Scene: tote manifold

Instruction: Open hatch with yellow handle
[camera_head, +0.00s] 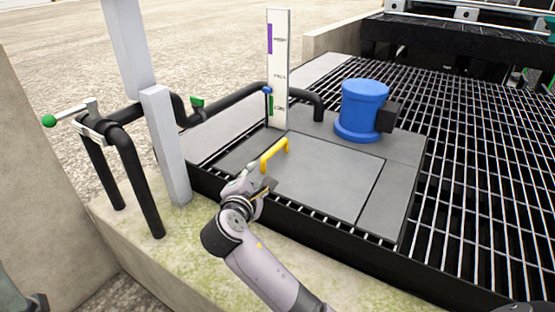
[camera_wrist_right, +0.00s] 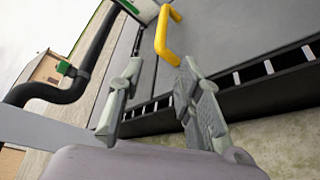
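The yellow handle (camera_head: 274,154) is a U-shaped bar on the left part of a flat grey hatch panel (camera_head: 325,182). The panel lies flush with the plates around it, shut. My right gripper (camera_head: 262,186) is at the panel's near left edge, just short of the handle. In the right wrist view my right gripper (camera_wrist_right: 160,85) has its two fingers spread with nothing between them. The yellow handle (camera_wrist_right: 165,36) shows beyond the fingertips, apart from them. My left gripper cannot be made out.
A blue cylinder (camera_head: 363,108) stands behind the panel. Black pipes (camera_head: 140,180) with a green-tipped lever (camera_head: 50,120) and a grey post (camera_head: 165,145) stand to the left. A white gauge board (camera_head: 279,60) rises behind the handle. Metal grating (camera_head: 475,170) lies right.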

